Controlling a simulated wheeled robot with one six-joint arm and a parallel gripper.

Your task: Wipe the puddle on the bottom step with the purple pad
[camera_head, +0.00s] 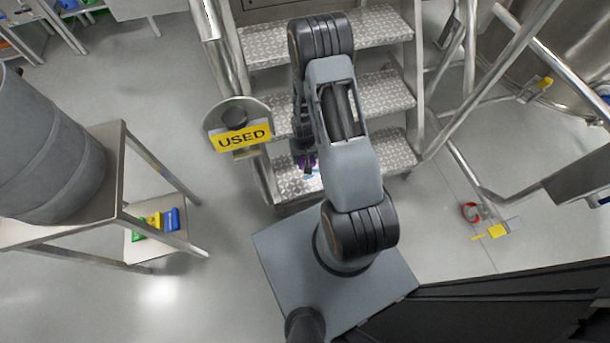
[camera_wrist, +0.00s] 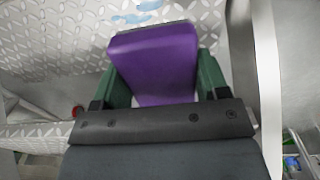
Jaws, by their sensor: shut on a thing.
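The purple pad (camera_wrist: 158,62) is held between the two green fingers of my gripper (camera_wrist: 160,80) in the wrist view. In the head view a small part of the pad (camera_head: 308,161) shows at the bottom step (camera_head: 395,152), beside my arm. Blue patches of the puddle (camera_wrist: 140,12) lie on the diamond-plate step, just beyond the pad's far edge in the wrist view. A little of the puddle (camera_head: 313,175) also shows in the head view. My arm hides much of the step. I cannot tell whether the pad touches the step.
A yellow USED sign (camera_head: 240,136) on a rounded plate stands left of the steps. A steel table (camera_head: 110,190) with a grey drum (camera_head: 45,150) is at the left. Metal rails and tubes flank the steps. A red ring (camera_head: 470,212) and a yellow item (camera_head: 496,231) lie at the right.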

